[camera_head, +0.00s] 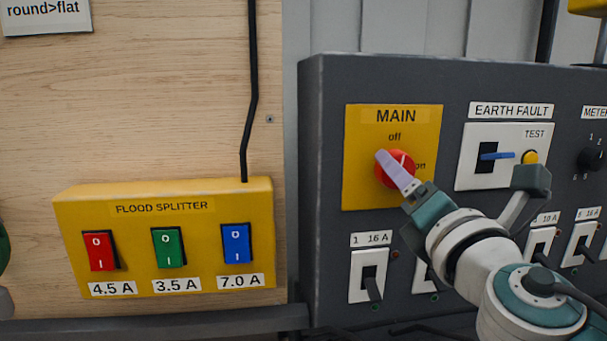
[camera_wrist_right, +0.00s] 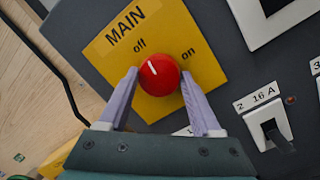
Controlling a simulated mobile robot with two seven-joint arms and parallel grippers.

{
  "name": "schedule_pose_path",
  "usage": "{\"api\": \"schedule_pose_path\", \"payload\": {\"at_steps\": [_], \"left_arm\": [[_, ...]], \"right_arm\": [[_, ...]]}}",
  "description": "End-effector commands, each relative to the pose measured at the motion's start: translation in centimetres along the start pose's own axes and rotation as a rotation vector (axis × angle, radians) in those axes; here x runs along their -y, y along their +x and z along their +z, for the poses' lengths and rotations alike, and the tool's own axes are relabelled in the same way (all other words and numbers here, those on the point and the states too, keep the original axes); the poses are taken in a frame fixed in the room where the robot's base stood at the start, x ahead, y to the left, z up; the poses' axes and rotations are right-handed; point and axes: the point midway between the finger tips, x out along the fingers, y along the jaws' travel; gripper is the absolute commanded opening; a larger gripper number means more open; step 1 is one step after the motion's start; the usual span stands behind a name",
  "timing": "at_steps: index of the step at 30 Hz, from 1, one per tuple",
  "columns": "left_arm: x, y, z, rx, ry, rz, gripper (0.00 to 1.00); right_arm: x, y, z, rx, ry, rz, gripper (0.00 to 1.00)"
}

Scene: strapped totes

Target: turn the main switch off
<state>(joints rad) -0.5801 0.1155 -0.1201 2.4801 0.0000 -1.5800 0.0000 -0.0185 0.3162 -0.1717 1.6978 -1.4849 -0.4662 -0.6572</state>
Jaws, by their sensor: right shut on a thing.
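The main switch is a red round knob (camera_head: 390,170) on a yellow plate (camera_head: 362,188) marked MAIN, with "off" above it and "on" to its right. My right gripper (camera_head: 383,156) is shut on the knob, and its pale finger hides part of it in the head view. In the right wrist view the knob (camera_wrist_right: 160,75) sits between the two fingertips (camera_wrist_right: 159,76). Its white mark points towards the "off" label there. My left gripper is not in view.
The earth fault panel (camera_head: 470,170) with a blue lever and yellow test button is right of the plate. Breaker switches (camera_head: 369,275) line up below. A yellow flood splitter box (camera_head: 165,194) with three coloured rockers is on the wooden board at left.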

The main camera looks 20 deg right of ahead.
Motion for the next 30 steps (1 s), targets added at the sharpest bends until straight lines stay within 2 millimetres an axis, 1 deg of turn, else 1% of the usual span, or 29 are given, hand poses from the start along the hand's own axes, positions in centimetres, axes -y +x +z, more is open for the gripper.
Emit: {"api": "schedule_pose_path", "payload": {"at_steps": [3, 10, 26, 27, 30], "left_arm": [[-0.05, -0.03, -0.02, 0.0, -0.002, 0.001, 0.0], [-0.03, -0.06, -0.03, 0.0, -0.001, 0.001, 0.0], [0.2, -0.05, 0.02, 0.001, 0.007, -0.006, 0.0], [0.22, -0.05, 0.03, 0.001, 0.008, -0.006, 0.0], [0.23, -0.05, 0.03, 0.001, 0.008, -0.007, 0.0]], "right_arm": [[-0.05, 0.01, 0.01, -0.006, -0.061, 0.009, 0.1], [-0.03, 0.01, 0.03, -0.012, -0.134, 0.018, 0.1], [-0.02, 0.0, 0.02, -0.014, -0.158, 0.021, 0.1], [-0.02, 0.01, 0.02, -0.014, -0.158, 0.021, 0.68], [-0.01, 0.01, 0.03, -0.014, -0.157, 0.02, 0.79]]}}
